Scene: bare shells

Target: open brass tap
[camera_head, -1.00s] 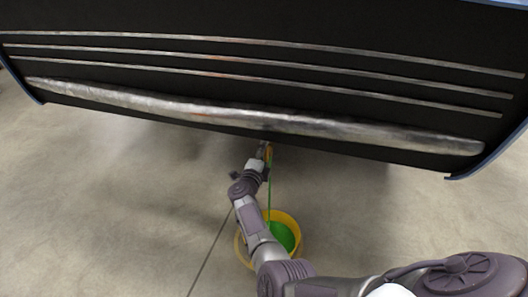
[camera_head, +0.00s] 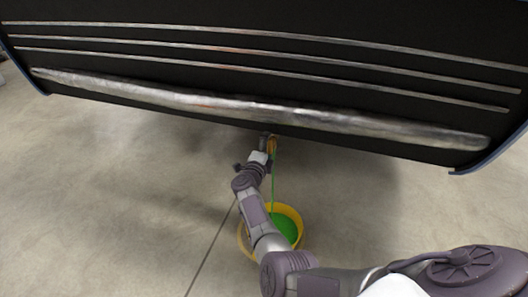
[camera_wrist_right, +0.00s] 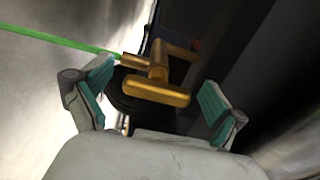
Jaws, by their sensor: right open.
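The brass tap (camera_wrist_right: 160,72) is between the two finger pads of my right gripper (camera_wrist_right: 157,85) in the right wrist view, with a handle bar crossing its body. The fingers stand apart, with gaps on both sides of the tap. In the head view my right gripper (camera_head: 267,146) is at the tap (camera_head: 272,145), just under the lower edge of a dark panel, and partly hides it. A thin green stream (camera_wrist_right: 60,40) leaves the tap's spout. In the head view this stream (camera_head: 274,185) falls into a yellow bucket (camera_head: 300,220). My left gripper is not in view.
The dark panel (camera_head: 180,65) with metal strips spans the top of the head view. The bucket holds green liquid (camera_head: 285,228) and is partly behind my right arm. The concrete floor (camera_head: 120,200) to the left is clear.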

